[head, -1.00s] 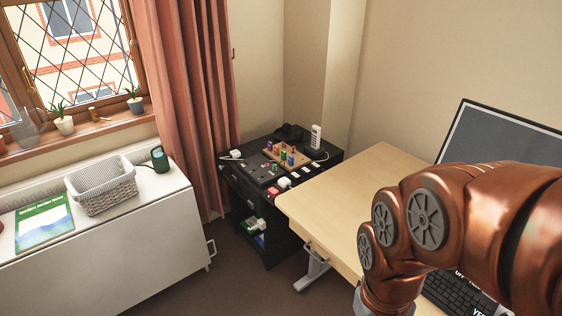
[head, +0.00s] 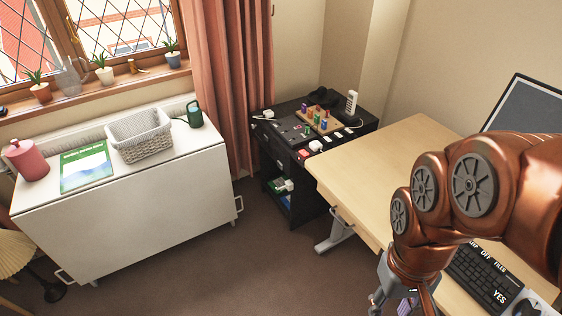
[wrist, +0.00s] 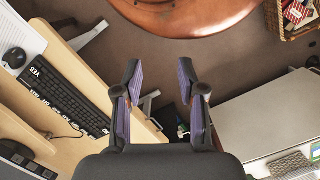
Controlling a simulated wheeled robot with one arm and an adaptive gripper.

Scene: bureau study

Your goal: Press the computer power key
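A black computer keyboard (head: 484,275) lies on the light wooden desk (head: 385,165) at the lower right of the head view, partly hidden by my arm. Large white letters, "YES" and "OFF" among them, show on it. In the wrist view the keyboard (wrist: 62,95) is at the left, beyond my left finger. A dark monitor (head: 528,110) stands at the desk's back right, partly hidden by my arm. I cannot make out a power key. My gripper (wrist: 158,82) is open and empty, pointing over the brown floor beside the desk, touching nothing visible.
A mouse (wrist: 14,58) lies beside the keyboard. A black cabinet (head: 300,150) with several small items stands behind the desk. A white table (head: 130,205) holds a basket (head: 142,140), a green book (head: 86,166) and a pink canister (head: 28,160). Carpet between them is clear.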

